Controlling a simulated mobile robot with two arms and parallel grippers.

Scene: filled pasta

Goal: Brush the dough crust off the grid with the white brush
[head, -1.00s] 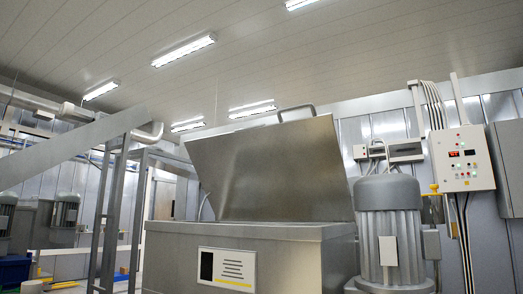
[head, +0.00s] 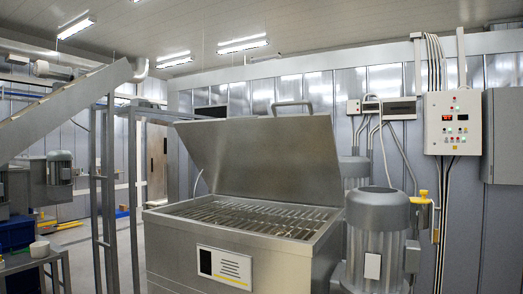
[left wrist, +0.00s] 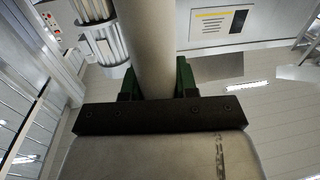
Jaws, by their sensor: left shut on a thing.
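The metal grid (head: 250,217) lies in the top of the open steel machine (head: 215,262), its bars partly hidden by the front rim. I cannot make out dough crust on it at this distance. My left gripper (left wrist: 157,78) shows only in the left wrist view. Its dark green fingers are shut on either side of a thick pale handle, which I take to be the white brush (left wrist: 147,35). The brush's bristles are outside the view. No gripper shows in the head view, and my right gripper is in neither view.
The machine's lid (head: 262,155) stands raised at the back. A grey motor (head: 377,235) stands close at its right, with a control box (head: 452,122) on the wall. A metal frame (head: 108,200) and sloping conveyor (head: 70,105) are at the left. A cup-like white container (head: 39,248) sits on a bench.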

